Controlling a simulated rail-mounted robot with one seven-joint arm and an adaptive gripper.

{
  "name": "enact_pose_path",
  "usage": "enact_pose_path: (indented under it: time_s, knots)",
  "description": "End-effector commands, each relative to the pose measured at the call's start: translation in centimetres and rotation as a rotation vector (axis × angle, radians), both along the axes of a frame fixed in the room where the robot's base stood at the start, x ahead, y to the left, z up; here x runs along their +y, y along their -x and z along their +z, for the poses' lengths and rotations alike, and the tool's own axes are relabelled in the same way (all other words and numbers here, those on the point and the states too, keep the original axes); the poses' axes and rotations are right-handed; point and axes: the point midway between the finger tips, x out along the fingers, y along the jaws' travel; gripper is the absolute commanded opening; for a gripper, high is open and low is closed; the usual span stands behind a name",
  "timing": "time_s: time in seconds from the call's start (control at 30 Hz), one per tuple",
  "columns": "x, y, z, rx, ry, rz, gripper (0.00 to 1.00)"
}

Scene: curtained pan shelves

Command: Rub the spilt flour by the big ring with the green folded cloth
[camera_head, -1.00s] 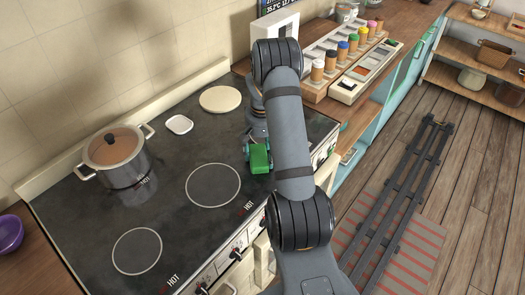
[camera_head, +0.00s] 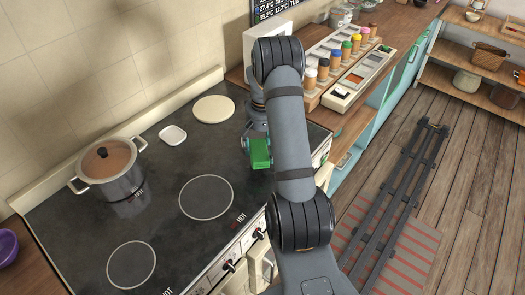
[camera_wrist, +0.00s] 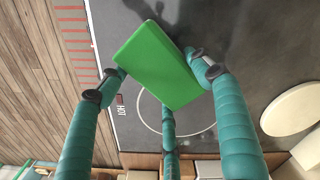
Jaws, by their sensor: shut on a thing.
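The green folded cloth (camera_head: 260,153) is in my gripper, right of the larger front ring (camera_head: 206,197) over the right part of the dark cooktop. My gripper (camera_wrist: 158,80) is shut on the cloth, with teal fingers around it in the wrist view. There the cloth (camera_wrist: 158,62) covers part of a white ring outline (camera_wrist: 142,115) beyond it. The cloth looks held above the cooktop, but I cannot tell the exact gap. I cannot make out spilt flour in either view; my arm and the cloth hide part of the cooktop.
A lidded pot (camera_head: 107,168) stands at the cooktop's left. A small white dish (camera_head: 172,134) and a round cream disc (camera_head: 213,109) lie at the back. A smaller ring (camera_head: 131,262) is bare at front left. A spice rack (camera_head: 345,55) stands at the right.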

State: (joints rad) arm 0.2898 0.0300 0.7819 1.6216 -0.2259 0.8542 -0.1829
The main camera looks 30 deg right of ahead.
Motion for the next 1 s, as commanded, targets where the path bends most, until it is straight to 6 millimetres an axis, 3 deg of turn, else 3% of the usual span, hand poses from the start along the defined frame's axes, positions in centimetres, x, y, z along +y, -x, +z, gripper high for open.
enact_pose_path:
  time_s: [0.33, 1.0]
  knots:
    - [0.3, 0.0, 3.1, 0.002, -0.002, 0.005, 0.23]
    - [0.9, 0.1, 3.3, 0.003, -0.002, 0.013, 0.23]
